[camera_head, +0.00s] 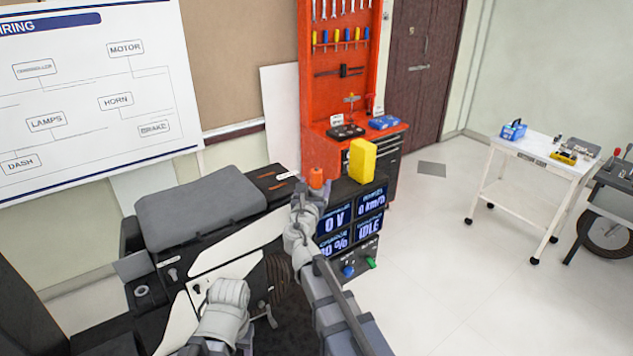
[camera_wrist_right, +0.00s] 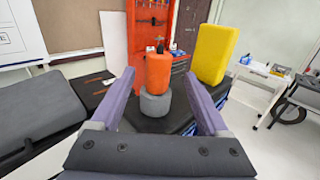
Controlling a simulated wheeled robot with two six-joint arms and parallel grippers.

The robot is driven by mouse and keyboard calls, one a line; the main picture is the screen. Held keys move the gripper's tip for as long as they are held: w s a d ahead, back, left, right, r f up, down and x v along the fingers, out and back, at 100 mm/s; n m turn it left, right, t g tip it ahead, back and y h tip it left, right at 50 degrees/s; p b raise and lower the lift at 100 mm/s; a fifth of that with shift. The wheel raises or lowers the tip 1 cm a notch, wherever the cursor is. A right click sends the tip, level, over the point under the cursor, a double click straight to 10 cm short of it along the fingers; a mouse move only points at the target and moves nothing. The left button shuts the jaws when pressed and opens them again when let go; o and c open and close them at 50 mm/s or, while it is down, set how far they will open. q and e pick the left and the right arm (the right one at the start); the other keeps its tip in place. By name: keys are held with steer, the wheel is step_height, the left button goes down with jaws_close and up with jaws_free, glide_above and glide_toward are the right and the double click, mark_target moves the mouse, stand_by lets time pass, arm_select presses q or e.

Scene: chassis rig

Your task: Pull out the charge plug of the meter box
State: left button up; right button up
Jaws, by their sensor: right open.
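The meter box (camera_head: 350,222) is a black box with lit blue displays reading 0 V, 0 km/h and IDLE. An orange plug (camera_head: 317,178) stands upright on its top; in the right wrist view the plug (camera_wrist_right: 158,74) sits on a round grey base (camera_wrist_right: 155,104). My right gripper (camera_head: 309,193) is open at the plug. In its wrist view the purple fingers (camera_wrist_right: 159,72) stand either side of the plug, with gaps showing; whether they reach around it in depth is unclear. My left gripper (camera_head: 215,292) is low in the head view, its fingers unclear.
A yellow block (camera_head: 362,160) stands on the box just right of the plug. A grey seat pad (camera_head: 200,205) lies to the left. A red tool cabinet (camera_head: 310,90) is behind. A white cart (camera_head: 540,160) stands right, with open floor between.

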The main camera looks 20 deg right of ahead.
mark_target(315, 179)
steer(key=x, duration=0.4)
steer(key=shift+w, duration=0.35)
steer(key=shift+s+r, duration=0.1)
jaws_close()
